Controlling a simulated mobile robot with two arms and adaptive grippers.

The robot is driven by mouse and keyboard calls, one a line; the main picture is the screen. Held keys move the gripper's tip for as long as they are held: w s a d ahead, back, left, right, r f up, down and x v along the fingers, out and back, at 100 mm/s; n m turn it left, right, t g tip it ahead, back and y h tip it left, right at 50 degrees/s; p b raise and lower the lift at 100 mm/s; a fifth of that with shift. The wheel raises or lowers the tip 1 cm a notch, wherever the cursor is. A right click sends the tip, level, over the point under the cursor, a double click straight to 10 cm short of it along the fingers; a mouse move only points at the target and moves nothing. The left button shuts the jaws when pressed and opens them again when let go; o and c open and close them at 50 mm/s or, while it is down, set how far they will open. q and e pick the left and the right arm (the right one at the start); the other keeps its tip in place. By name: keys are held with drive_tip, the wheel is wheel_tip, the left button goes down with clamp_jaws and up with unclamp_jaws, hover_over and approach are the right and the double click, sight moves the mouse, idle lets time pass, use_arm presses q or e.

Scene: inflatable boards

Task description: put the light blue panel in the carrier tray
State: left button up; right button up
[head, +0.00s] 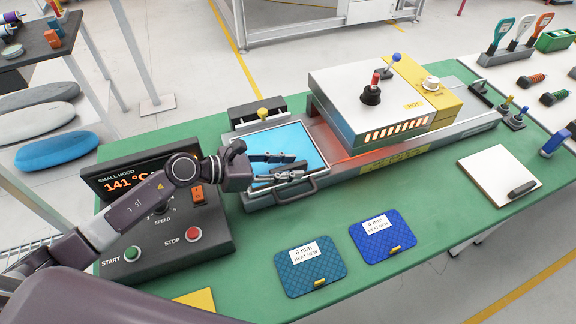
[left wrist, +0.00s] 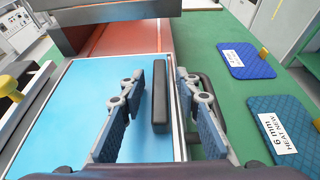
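The light blue panel (head: 292,142) lies flat inside the rim of the metal carrier tray (head: 322,172), in front of the heater opening. It also shows in the left wrist view (left wrist: 88,92). My left gripper (head: 294,166) is above the panel's front part, near the tray's front handle. In the left wrist view my left gripper (left wrist: 158,80) is open. A black bar (left wrist: 160,118) shows between its fingers with gaps on both sides. I cannot tell how the bar is attached. The gripper hides part of the panel and the near rim. My right gripper is out of view.
A heater box (head: 375,95) with a glowing opening stands right of the tray. A control box (head: 160,225) is at left, and a yellow-knobbed clamp (head: 262,113) behind the tray. Two blue pads (head: 310,277) (head: 372,250) lie in front. Green table between them is clear.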

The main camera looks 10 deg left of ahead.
use_arm(q)
drive_tip(key=shift+r, duration=0.1)
drive_tip(key=shift+s+a, duration=0.1)
drive_tip(key=shift+a, duration=0.1)
drive_tip(key=b+v, duration=0.3)
drive_tip(key=v, duration=0.7)
drive_tip(key=shift+v, duration=0.8)
drive_tip(key=shift+d+r, duration=0.1)
drive_tip(key=shift+r, duration=0.05)
